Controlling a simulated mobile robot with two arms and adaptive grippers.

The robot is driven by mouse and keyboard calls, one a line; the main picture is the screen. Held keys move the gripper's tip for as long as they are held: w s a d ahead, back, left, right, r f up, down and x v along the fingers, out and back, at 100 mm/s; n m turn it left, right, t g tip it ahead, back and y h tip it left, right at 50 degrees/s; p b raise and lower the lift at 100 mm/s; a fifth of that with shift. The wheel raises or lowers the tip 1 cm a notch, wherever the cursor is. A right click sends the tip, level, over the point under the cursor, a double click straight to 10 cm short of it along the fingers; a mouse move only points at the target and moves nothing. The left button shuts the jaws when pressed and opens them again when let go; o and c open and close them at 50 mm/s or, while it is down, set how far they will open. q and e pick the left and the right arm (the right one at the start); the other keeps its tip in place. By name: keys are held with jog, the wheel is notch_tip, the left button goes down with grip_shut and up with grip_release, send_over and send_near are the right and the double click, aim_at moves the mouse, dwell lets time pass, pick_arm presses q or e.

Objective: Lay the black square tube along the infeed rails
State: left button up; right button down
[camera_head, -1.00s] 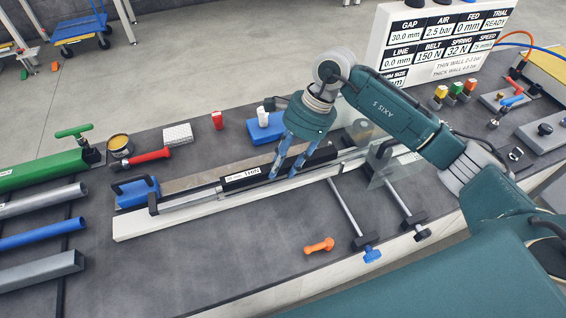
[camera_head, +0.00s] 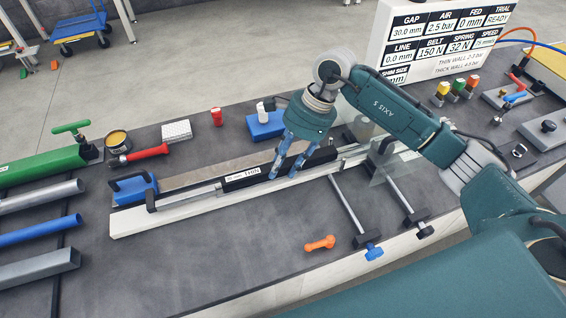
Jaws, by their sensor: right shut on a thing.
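The black square tube (camera_head: 240,182), with a white label reading THIN, lies lengthwise along the infeed rails (camera_head: 180,215). It runs from the middle of the rails toward the upper right. My right gripper (camera_head: 283,173) comes down from above and is shut on the tube, its blue fingers on either side of it. The fingers hide part of the tube. I cannot tell whether the tube rests fully on the rails or hangs just above them. My left gripper is not in view.
A blue block with a black handle (camera_head: 133,190) stands at the rails' left end. A clear guard (camera_head: 385,170) stands at the right. Green, grey and blue tubes lie at far left. An orange tool (camera_head: 320,243) lies in front. The bench's front middle is mostly clear.

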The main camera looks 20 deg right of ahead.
jog(key=shift+f, duration=0.15)
jog(key=c, duration=1.1)
grip_release()
jog(key=v, duration=1.2)
